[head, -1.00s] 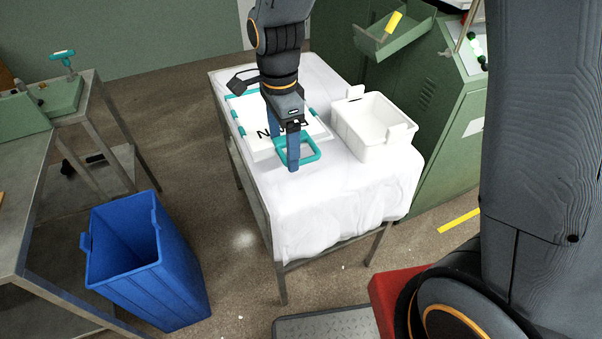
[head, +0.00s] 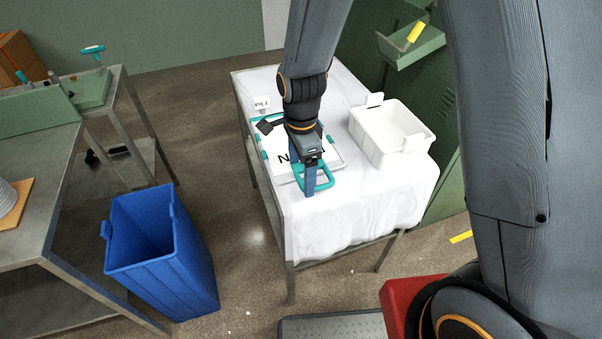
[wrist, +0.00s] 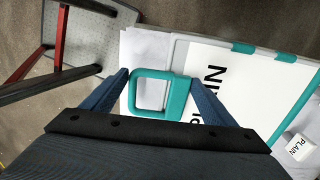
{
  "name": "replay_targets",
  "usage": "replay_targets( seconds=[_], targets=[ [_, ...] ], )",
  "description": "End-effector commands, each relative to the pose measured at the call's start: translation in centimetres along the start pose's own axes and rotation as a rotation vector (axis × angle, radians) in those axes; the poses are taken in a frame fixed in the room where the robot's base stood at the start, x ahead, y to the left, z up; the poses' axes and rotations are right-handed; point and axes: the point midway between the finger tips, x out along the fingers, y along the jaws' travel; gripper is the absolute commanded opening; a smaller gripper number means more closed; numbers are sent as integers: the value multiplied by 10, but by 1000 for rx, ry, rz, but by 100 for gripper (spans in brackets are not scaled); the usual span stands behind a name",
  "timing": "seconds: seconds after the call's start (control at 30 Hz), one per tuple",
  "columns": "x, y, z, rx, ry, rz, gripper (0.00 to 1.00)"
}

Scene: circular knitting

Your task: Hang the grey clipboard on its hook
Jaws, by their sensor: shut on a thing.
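The clipboard (head: 272,148) is a pale board with grey edging, teal clips, a teal loop handle (head: 327,180) and large black letters. It lies flat on or just above the white-covered table, as the wrist view also shows (wrist: 215,65). My gripper (head: 303,178) points down at its near end. In the wrist view, my gripper (wrist: 158,80) has one finger on each side of the teal handle (wrist: 150,76) and is shut on it. The exact contact is hard to see. I cannot make out the hook in either view.
A white bin (head: 385,140) stands right of the clipboard on the table (head: 350,215). A blue bin (head: 160,250) is on the floor, left. A metal bench (head: 40,205) stands far left; a green cabinet (head: 430,125) stands right.

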Motion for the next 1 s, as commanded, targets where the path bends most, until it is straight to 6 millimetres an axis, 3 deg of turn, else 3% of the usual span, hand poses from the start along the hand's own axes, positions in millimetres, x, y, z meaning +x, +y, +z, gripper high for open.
replay_targets(
  seconds=[0.23, 0.67, 0.7, 0.8, 1.0],
  targets=[
    [14, 0, 0, 0, 0, 0, 52],
    [19, 0, 0, 0, 0, -1, 52],
    [19, 0, 0, 0, 0, 0, 83],
    [19, 0, 0, 0, 0, 0, 98],
    [19, 0, 0, 0, 0, 0, 98]
  ],
)
